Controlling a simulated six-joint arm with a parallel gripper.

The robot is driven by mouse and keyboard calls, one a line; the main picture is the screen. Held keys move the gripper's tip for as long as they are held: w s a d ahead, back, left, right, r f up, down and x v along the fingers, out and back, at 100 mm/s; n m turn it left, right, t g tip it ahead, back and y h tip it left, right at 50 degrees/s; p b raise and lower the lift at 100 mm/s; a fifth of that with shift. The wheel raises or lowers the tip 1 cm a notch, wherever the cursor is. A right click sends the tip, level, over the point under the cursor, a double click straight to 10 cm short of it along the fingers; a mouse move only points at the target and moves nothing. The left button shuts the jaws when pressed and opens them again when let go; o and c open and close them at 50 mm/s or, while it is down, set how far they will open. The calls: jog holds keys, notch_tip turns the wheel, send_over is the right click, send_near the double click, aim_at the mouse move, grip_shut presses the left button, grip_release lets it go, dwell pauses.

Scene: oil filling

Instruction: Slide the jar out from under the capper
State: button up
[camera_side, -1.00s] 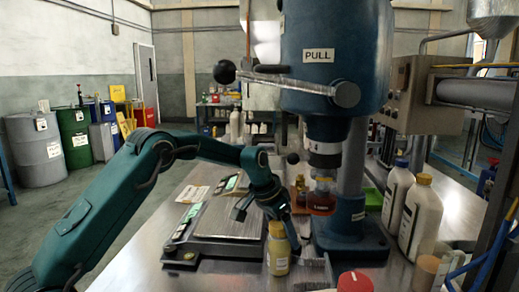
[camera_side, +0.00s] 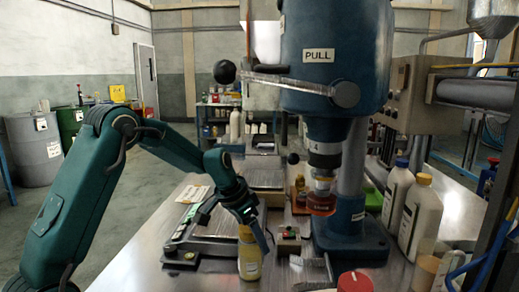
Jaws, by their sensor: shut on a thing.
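My gripper (camera_side: 250,228) is at the top of a small yellow jar with a pale label (camera_side: 250,262). Its fingers are shut on the jar's upper part, and one dark finger shows on the jar's right side. The jar looks upright, at the front edge of the flat metal plate. The capper (camera_side: 335,60) is the big blue press with a "PULL" label, on a blue column and base to the right. The jar stands left of it, clear of its head (camera_side: 324,155). A red-orange piece with a label (camera_side: 321,204) is under the head. The jar's cap is partly hidden by the gripper.
A flat metal plate (camera_side: 215,226) lies behind the jar. A small box with buttons (camera_side: 288,239) and a metal bracket (camera_side: 312,264) are between the jar and the capper's base (camera_side: 350,243). A red cap (camera_side: 355,282) is at the front; white bottles (camera_side: 420,215) stand at right.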

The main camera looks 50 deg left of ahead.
jog(key=shift+s+a, duration=0.3)
jog(key=shift+s, duration=0.2)
jog(key=shift+s+a, duration=0.25)
jog(key=shift+s, duration=0.25)
jog(key=o, duration=1.5)
jog(key=shift+o, duration=0.2)
jog(key=shift+v, duration=2.6)
